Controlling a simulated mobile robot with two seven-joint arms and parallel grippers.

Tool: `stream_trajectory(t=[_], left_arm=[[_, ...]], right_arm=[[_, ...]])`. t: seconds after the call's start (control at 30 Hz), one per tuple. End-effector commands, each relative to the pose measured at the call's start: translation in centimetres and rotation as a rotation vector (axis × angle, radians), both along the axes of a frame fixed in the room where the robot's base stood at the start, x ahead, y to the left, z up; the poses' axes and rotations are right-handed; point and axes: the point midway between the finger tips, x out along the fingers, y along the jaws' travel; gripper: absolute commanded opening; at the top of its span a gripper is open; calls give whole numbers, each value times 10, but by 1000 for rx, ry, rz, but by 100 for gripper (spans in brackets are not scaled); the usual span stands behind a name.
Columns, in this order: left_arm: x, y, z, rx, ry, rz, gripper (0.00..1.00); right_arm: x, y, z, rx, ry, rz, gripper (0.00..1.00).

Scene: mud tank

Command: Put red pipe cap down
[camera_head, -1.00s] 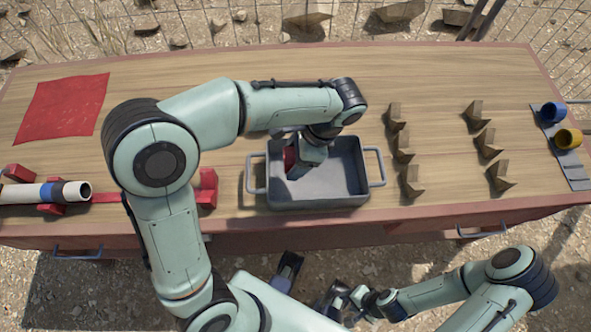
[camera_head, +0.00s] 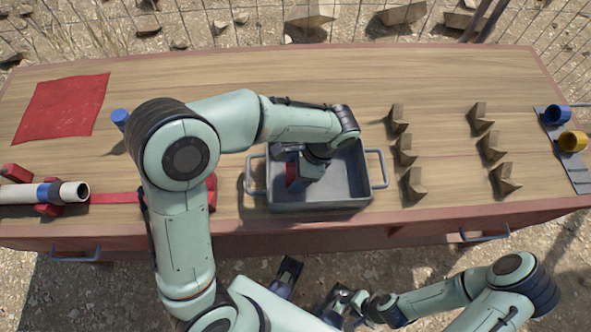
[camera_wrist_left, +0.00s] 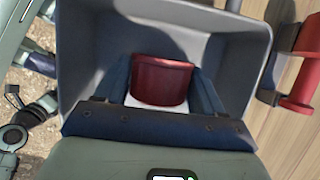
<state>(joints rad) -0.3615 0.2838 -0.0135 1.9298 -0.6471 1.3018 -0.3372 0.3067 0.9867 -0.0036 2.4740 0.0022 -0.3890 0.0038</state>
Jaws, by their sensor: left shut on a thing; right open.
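The red pipe cap (camera_wrist_left: 160,80) is between the fingers of my left gripper (camera_wrist_left: 162,88) in the left wrist view, inside the grey tank (camera_head: 320,203). In the head view a bit of the red cap (camera_head: 291,175) shows at the left of my left gripper (camera_head: 300,180), low in the tank. The left gripper is shut on the cap. Whether the cap touches the tank floor cannot be told. My right gripper (camera_head: 338,302) is off the table at the front, open and away from the cap.
A red cloth (camera_head: 62,108) lies at the left. A blue cylinder (camera_head: 120,120) stands behind my left arm. Several brown angular blocks (camera_head: 410,185) stand right of the tank. Blue and yellow rings (camera_head: 572,141) sit on a grey strip.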

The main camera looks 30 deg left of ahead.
Motion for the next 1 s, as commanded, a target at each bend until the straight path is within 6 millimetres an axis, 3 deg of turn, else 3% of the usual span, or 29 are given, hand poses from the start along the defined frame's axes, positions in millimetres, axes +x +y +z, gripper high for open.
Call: stream_trajectory(t=[0.3,0.33,0.4,0.77,1.0], left_arm=[[0,0,-7,0,0,0,49],[0,0,-7,0,0,0,75],[0,0,-7,0,0,0,94],[0,0,-2,0,-1,0,94],[8,-11,37,-3,-5,-2,94]], right_arm=[[1,0,-2,-1,-4,-1,43],[1,0,-2,-1,-4,-1,43],[1,0,-2,0,-4,0,43],[1,0,0,0,-3,-1,43],[0,0,8,1,5,2,43]])
